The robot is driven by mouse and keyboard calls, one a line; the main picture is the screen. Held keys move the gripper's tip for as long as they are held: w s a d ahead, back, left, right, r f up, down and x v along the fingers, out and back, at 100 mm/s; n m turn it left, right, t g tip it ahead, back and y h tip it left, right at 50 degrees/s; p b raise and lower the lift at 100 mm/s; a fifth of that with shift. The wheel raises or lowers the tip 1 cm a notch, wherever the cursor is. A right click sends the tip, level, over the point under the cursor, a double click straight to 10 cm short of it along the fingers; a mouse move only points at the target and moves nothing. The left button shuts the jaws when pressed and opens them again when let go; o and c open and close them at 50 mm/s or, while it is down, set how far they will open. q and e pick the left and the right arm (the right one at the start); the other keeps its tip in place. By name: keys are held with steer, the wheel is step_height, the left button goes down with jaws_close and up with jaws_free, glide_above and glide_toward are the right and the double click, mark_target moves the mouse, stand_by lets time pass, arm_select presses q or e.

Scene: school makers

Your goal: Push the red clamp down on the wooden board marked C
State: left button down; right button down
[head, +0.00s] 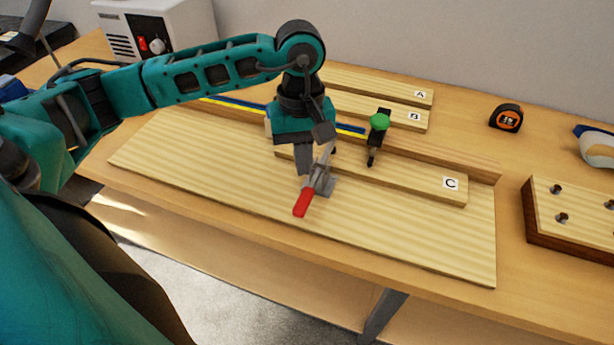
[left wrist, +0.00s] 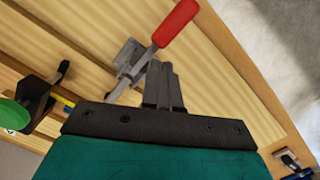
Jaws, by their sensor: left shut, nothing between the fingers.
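The red clamp is a grey metal toggle clamp with a red handle (head: 303,203), mounted on the large light wooden board (head: 420,240). Its handle slants down toward the board's front edge in the head view. The wooden board marked C (head: 410,183) is a narrow strip behind the clamp. My left gripper (head: 305,178) points down just left of the clamp's metal body, shut and empty. In the left wrist view its fingers (left wrist: 162,88) are together close beside the clamp's lever, below the red handle (left wrist: 176,23). I cannot tell whether they touch. My right gripper is not in view.
A green-knobbed black clamp (head: 379,122) stands right of my left gripper, near board C. Boards marked A (head: 400,92) and B (head: 400,117) lie behind. A tape measure (head: 506,118) and a block with bolts (head: 570,222) are at right. The large board's front right is clear.

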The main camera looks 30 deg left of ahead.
arm_select(q)
step_height(320, 180, up, 13)
steer(key=shift+w+a+p, duration=0.3)
steer(key=shift+w+a, duration=0.15)
stand_by(0.6)
